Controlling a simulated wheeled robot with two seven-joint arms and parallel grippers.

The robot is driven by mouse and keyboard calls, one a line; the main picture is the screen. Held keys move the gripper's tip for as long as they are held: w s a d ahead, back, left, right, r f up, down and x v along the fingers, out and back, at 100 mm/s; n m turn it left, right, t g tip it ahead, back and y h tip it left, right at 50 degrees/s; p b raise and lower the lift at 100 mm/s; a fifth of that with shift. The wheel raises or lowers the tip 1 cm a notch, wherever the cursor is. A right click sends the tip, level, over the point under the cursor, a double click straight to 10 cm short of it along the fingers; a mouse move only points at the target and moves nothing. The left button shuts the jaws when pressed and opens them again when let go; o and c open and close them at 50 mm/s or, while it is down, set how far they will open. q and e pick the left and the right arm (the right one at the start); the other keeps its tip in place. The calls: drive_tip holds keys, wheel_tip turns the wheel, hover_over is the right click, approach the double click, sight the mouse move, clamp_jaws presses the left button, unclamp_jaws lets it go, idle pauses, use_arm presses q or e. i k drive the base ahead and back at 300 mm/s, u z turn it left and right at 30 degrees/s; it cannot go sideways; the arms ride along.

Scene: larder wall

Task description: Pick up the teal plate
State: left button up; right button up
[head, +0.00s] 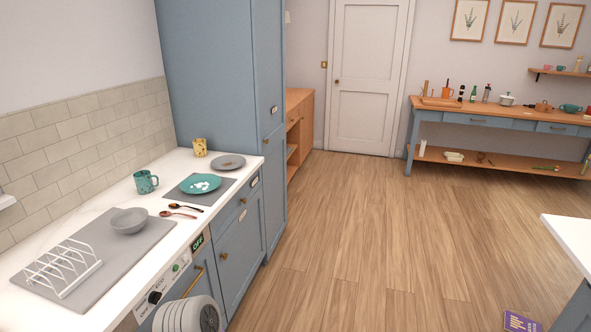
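The teal plate (211,180) lies flat on a dark grey mat (178,194) on the white counter at the left. Whitish patches show on the middle of the plate. Nothing is seen gripping or touching it from above. Neither of my grippers shows in the head view, so I cannot see whether they are open or shut. A pale rounded part, apparently of my own arm, shows at the bottom edge, below the counter's front.
Near the plate are a grey plate (228,162), a teal mug (145,182), a yellow patterned cup (200,147) and two spoons (179,214). A grey bowl (129,221) and a white rack (62,269) stand nearer. A tall blue cupboard (220,75) rises behind.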

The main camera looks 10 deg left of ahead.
sight(204, 183)
drive_tip(key=z, duration=0.25)
drive_tip(key=i, duration=1.95)
drive_tip(key=u, duration=0.35)
